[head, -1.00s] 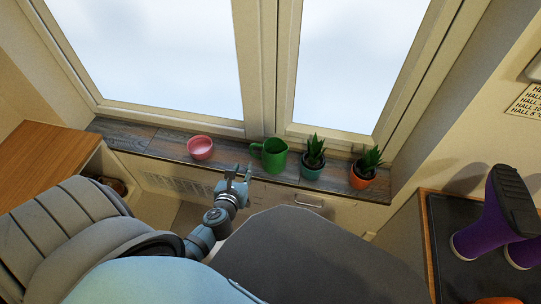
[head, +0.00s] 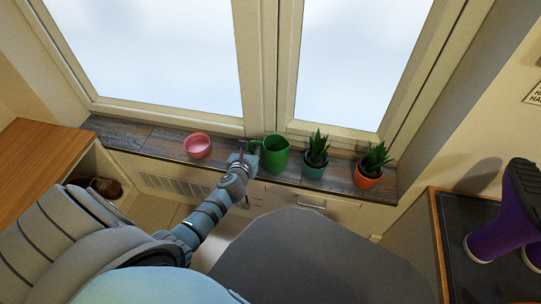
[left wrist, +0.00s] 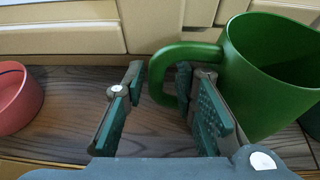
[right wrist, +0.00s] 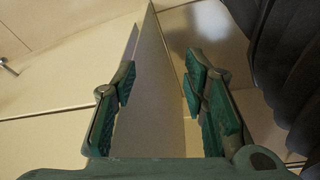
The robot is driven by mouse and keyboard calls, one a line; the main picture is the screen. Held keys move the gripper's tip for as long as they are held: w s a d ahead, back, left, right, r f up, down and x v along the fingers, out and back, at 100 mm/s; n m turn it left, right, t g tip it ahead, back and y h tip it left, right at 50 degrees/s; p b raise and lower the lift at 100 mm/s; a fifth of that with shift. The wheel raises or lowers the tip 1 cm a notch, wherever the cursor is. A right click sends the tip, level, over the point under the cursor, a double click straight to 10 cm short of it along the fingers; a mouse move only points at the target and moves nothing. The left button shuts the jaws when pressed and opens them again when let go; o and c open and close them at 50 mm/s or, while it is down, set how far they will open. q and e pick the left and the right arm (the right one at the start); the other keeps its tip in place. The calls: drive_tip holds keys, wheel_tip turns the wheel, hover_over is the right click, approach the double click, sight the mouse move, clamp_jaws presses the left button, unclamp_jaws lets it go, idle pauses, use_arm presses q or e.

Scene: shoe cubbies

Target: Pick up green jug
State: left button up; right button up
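The green jug (head: 274,157) stands upright on the dark wooden window sill, its handle facing left. My left gripper (head: 243,158) is at the handle side of the jug. In the left wrist view, my left gripper (left wrist: 158,88) is open, and the outer part of the handle (left wrist: 158,72) shows between its fingers. The right finger overlaps the handle's opening; I cannot tell whether it is inside the loop. The jug body (left wrist: 262,75) is right of that finger. My right gripper (right wrist: 162,92) is open and empty in its own wrist view, and is not visible in the head view.
On the sill (head: 140,138), a pink bowl (head: 197,145) stands left of the jug. A teal-potted plant (head: 315,157) and an orange-potted plant (head: 371,166) stand to its right. The window (head: 265,80) rises behind.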

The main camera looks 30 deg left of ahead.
use_arm(q)
clamp_jaws()
drive_tip(key=shift+r, duration=0.1)
idle(0.4)
